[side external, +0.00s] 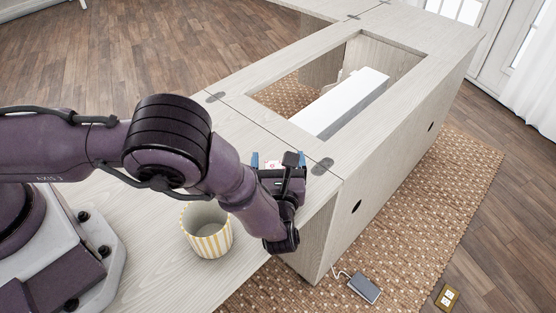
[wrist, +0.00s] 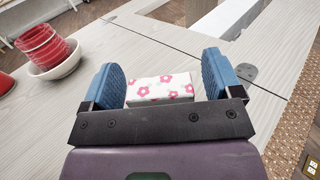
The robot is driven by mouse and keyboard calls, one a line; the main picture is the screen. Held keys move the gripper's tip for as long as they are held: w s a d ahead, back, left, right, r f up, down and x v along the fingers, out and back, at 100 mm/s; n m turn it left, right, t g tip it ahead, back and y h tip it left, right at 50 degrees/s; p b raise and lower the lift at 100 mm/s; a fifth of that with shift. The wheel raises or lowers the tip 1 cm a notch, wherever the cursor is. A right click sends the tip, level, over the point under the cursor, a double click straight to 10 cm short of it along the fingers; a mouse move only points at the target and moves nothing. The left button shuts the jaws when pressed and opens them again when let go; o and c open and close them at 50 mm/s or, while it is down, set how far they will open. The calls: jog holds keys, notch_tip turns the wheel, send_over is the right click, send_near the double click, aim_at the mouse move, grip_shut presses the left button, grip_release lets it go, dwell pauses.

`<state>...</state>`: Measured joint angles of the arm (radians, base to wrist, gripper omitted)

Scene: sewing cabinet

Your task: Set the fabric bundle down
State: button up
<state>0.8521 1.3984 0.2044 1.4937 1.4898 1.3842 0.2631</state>
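The fabric bundle (wrist: 160,89) is a white block with pink flowers. In the wrist view it lies between the two blue fingers of my gripper (wrist: 163,80), with a gap showing on its right side; its left end is close to the left finger. In the side external view, a small part of the bundle (side external: 273,166) shows between the fingers of my gripper (side external: 278,163), over the cabinet top near its hinge line. My gripper looks open around it. The bundle's underside is hidden, so I cannot tell how it meets the surface.
The pale wooden cabinet top (side external: 240,126) has a rectangular opening with a white machine-like block (side external: 345,98) inside. A yellow-striped cup (side external: 207,240) stands left of my gripper. The cabinet's edge drops to a woven rug (side external: 430,215).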

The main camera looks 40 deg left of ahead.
jog(key=shift+r, duration=0.1)
jog(key=shift+s+d+r, duration=0.1)
jog(key=shift+s, duration=0.05)
jog(key=v, duration=1.1)
jog(key=shift+s+d, duration=0.25)
jog(key=shift+w+a+r, duration=0.15)
jog(key=shift+r, duration=0.2)
jog(key=s+a+r+n+g+h, duration=0.1)
jog(key=a+r+n+g+h, duration=0.1)
jog(key=a+r+n+g, duration=0.65)
jog(key=a+r+n+g+h, duration=0.25)
jog(key=a+r+n, duration=0.35)
jog(key=r, duration=0.5)
jog(key=s+a+r+n+t+h, duration=0.2)
jog(key=s+a+r+n+h, duration=0.1)
jog(key=s+r+n+h, duration=0.1)
jog(key=s+a+r+n+t+h, duration=0.1)
jog(key=s+a+r+n+h, duration=0.3)
jog(key=s+r+n, duration=0.3)
jog(key=s+n, duration=0.1)
jog(key=s, duration=0.2)
jog(key=shift+s+a+t, duration=0.2)
jog(key=shift+s+t, duration=0.05)
jog(key=shift+t, duration=0.15)
